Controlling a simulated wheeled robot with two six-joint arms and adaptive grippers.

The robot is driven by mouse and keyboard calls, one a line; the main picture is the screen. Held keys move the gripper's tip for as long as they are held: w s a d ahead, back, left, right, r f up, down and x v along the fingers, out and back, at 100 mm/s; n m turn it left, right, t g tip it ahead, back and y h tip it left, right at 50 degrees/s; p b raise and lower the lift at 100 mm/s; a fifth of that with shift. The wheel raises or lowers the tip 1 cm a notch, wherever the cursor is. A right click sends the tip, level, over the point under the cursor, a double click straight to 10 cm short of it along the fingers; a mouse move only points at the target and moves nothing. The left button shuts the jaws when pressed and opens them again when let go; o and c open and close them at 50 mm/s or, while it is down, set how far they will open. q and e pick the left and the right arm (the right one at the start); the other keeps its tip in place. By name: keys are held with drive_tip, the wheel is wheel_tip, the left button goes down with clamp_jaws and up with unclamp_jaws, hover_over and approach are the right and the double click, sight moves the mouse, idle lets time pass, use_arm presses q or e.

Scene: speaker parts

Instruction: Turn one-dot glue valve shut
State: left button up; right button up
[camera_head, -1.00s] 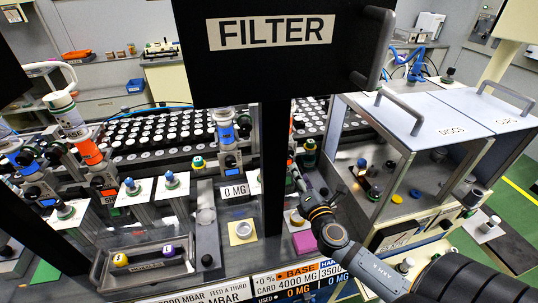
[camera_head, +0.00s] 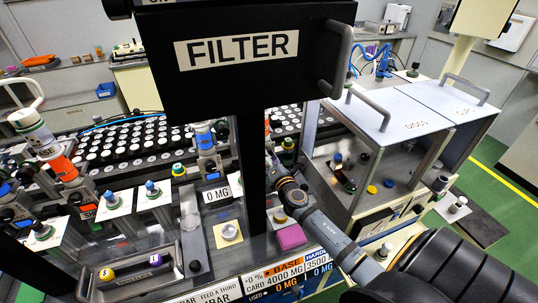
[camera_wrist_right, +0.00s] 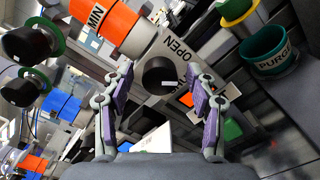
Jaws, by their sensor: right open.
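My right gripper (camera_wrist_right: 160,85) is open in the right wrist view, its two purple-padded fingers spread on either side of a round black valve knob (camera_wrist_right: 160,76). I cannot make out any dot marking on the valve, nor whether the fingers touch the knob. In the head view, my right arm reaches in from the lower right to behind the FILTER post, which hides the valve. My left gripper is not in view.
The black FILTER box (camera_head: 245,50) and its post stand in front of the right gripper. A green PURGE cup (camera_wrist_right: 268,50) is right of the knob. Other valves with black knobs (camera_wrist_right: 27,45) are at left.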

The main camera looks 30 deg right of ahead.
drive_tip(key=c, duration=1.2)
drive_tip(key=shift+o, duration=0.2)
drive_tip(key=shift+f, duration=0.1)
drive_tip(key=shift+m+b, duration=2.35)
drive_tip(key=shift+m, duration=1.65)
drive_tip(key=o, duration=1.2)
drive_tip(key=shift+c, duration=0.2)
